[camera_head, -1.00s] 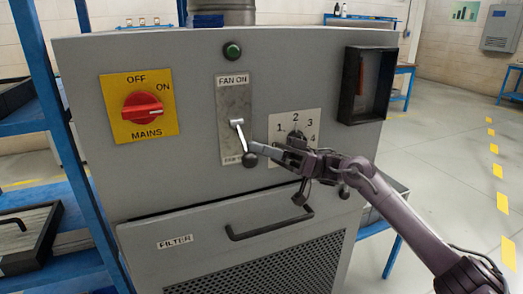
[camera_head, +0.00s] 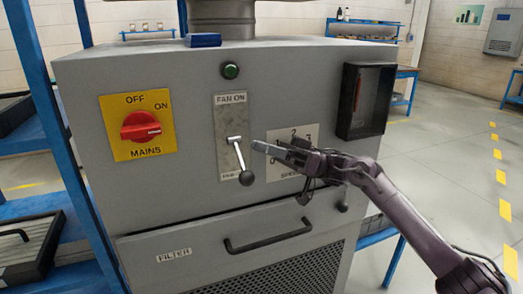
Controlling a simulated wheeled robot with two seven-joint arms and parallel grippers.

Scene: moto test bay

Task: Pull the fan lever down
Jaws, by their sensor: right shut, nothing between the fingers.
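The fan lever (camera_head: 238,156) is a silver handle with a black ball knob (camera_head: 247,178). It sits on a grey plate (camera_head: 229,123) labelled FAN ON at the top, with a lower label partly hidden by the lever. The lever points down and slightly right, its knob near the lower label. My right gripper (camera_head: 259,146) is shut and empty, just right of the lever's upper part and above the knob. There seems to be a small gap between fingertips and lever. My left gripper is not in view.
A red MAINS knob (camera_head: 140,126) is on a yellow plate to the left. The speed dial plate (camera_head: 283,138) is partly hidden behind my right gripper. A drawer handle (camera_head: 268,239) juts out below. A black open box (camera_head: 366,100) is at right.

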